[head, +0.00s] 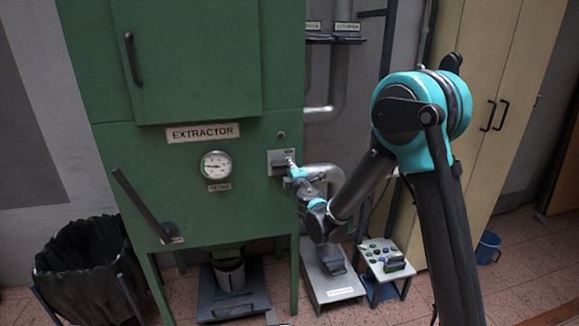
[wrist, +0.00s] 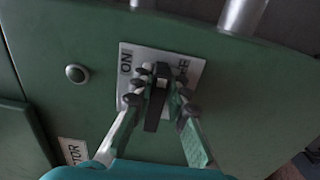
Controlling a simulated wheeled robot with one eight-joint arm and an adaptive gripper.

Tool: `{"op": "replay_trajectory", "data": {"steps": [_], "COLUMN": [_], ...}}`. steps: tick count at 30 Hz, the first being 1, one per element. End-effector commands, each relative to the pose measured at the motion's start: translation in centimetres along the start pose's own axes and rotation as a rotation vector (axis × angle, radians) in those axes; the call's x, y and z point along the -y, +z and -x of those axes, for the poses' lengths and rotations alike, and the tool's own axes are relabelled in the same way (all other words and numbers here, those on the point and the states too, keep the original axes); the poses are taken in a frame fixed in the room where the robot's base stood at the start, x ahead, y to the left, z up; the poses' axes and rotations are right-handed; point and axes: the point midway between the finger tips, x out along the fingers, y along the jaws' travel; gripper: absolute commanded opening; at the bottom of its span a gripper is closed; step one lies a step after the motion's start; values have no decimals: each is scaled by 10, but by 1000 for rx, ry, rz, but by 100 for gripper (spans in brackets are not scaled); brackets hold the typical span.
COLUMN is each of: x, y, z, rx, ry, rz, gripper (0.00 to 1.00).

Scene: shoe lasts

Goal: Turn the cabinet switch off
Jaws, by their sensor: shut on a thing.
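The green cabinet (head: 200,250) carries a pale switch plate (head: 276,157) on its right side. In the wrist view the same plate (wrist: 127,88) reads "ON" on its left side, and its right label is partly hidden by a finger. The black switch handle (wrist: 155,112) stands at the middle of the plate. My gripper (head: 291,166) is at the plate, and in the wrist view its fingers (wrist: 160,85) are on either side of the handle, shut on it. The handle is hidden in the head view.
A round gauge (head: 216,165) and a black lever (head: 143,205) are on the cabinet front. Grey pipes (head: 325,178) run beside the cabinet's right edge. A small round knob (wrist: 76,73) is near the plate. A small table (head: 385,262) with small items stands below my arm.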

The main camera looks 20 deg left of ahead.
Motion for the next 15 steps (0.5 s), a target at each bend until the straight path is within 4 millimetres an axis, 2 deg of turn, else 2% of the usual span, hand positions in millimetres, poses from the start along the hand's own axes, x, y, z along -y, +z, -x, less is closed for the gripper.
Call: {"op": "replay_trajectory", "data": {"steps": [10,11,15], "x": [0,0,0], "y": [1,1,0], "z": [1,1,0], "rx": [1,1,1], "ry": [0,0,0], "rz": [-4,-4,-4], "gripper": [0,16,33]}}
